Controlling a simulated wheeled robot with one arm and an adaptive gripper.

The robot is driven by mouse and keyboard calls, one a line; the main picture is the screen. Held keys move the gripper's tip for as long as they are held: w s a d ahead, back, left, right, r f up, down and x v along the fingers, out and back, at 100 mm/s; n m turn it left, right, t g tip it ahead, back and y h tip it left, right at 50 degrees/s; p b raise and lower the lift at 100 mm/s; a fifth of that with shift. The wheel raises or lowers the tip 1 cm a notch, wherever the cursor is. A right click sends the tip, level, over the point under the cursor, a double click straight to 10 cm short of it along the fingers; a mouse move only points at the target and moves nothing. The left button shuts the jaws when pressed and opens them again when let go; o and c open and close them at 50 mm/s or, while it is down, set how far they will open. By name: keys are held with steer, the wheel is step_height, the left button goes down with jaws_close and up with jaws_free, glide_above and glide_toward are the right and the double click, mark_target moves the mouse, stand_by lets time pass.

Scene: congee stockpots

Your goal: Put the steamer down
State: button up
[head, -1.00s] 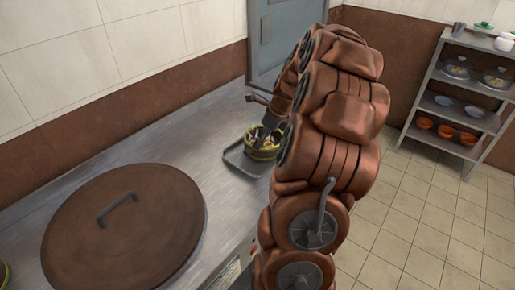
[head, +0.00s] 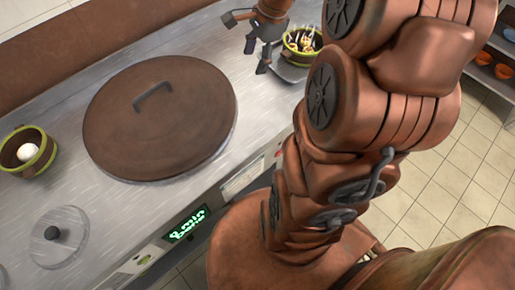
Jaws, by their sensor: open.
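A small green-banded steamer (head: 302,43) with several pale and dark food pieces in it sits on a grey tray (head: 291,73) at the right end of the counter. Part of the tray is hidden behind my arm. My gripper (head: 256,45) is open and empty, just left of this steamer and apart from it, above the counter. A second green-banded steamer (head: 30,152), brown inside with one white round item, stands at the far left of the counter.
A large round brown lid (head: 160,118) with a grey handle covers the middle of the steel counter (head: 255,110). A small metal lid (head: 58,236) with a dark knob is at the front left. A green-lit display (head: 187,224) is on the counter's front. A shelf with orange bowls (head: 503,72) stands at the right.

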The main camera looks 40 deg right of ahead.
steer(key=s+a+n+g, duration=0.2)
steer(key=s+a+n, duration=0.8)
steer(key=a+n, duration=0.15)
steer(key=s+a+f+n+g+h, duration=0.1)
steer(key=s+a+n, duration=0.1)
steer(key=s+n, duration=0.2)
steer(key=s+a+n+h, duration=0.1)
steer(key=s+a+n, duration=0.1)
steer(key=s+n, duration=0.2)
steer(key=s, duration=0.3)
steer(key=shift+s+a+f+n+g, duration=0.25)
steer(key=shift+f+n+g, duration=0.1)
steer(key=shift+g, duration=0.05)
step_height(320, 180, up, 8)
steer(key=p, duration=0.8)
